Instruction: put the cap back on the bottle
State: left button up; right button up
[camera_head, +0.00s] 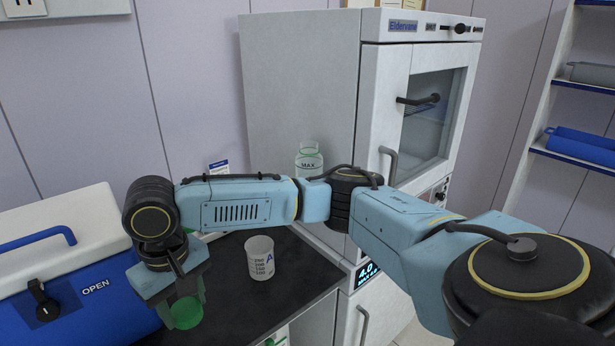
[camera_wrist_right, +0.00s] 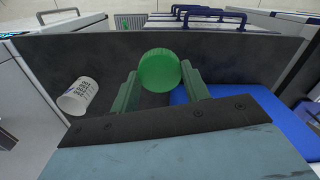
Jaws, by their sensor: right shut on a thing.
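A green cap (camera_head: 186,313) is held between the fingers of my right gripper (camera_head: 184,300), above the dark bench at the lower left. In the right wrist view the cap (camera_wrist_right: 160,70) sits between the two green fingertips (camera_wrist_right: 161,82) of my right gripper, its round face showing. A clear bottle (camera_head: 309,162) with a green ring at its neck and MAX lettering stands behind my right arm, in front of the grey cabinet. My arm hides its lower part, and no cap shows on its top. My left gripper is not in view.
A white beaker (camera_head: 260,258) with printed marks stands on the dark bench (camera_head: 225,295), right of my gripper. A blue and white cooler box (camera_head: 70,290) is close on the left. A tall grey cabinet (camera_head: 300,85) with a glass door rises behind the bench's right side.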

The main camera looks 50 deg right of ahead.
aim_at(309, 161)
jog(key=z, duration=0.25)
jog(key=k, duration=0.6)
jog(key=z, duration=0.6)
jog(key=k, duration=0.75)
jog(key=z, duration=0.8)
jog(key=i, duration=0.45)
jog(key=z, duration=1.1)
jog(key=i, duration=1.15)
jog(key=u, duration=0.75)
jog(key=i, duration=0.55)
jog(key=u, duration=0.5)
